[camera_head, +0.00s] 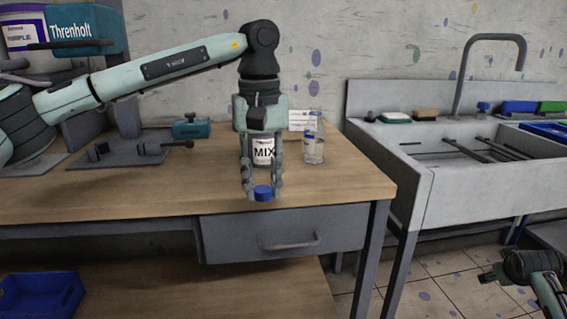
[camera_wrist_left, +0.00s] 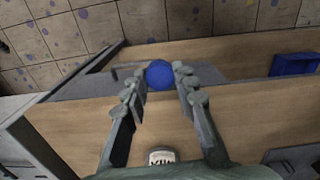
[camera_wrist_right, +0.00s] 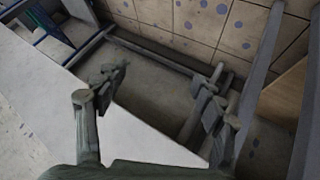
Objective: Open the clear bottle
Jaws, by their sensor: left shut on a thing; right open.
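My left gripper (camera_head: 263,187) points down at the front edge of the wooden table and is shut on a small blue cap (camera_head: 263,193). In the left wrist view the round blue cap (camera_wrist_left: 159,75) sits between the fingertips. The clear bottle (camera_head: 313,150) stands upright on the table, right of and behind the left gripper, apart from it. It shows some blue and white near its upper part; I cannot tell whether its mouth is bare. My right gripper (camera_head: 490,276) is low at the right, off the table; its fingers stand apart and empty in the right wrist view (camera_wrist_right: 163,92).
A white jar marked MIX (camera_head: 263,158) stands behind the left gripper's fingers. A white card (camera_head: 299,118) is behind the clear bottle. A sink (camera_head: 470,150) is at the right. A drawer handle (camera_head: 290,243) juts below the table edge. The table's left front is clear.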

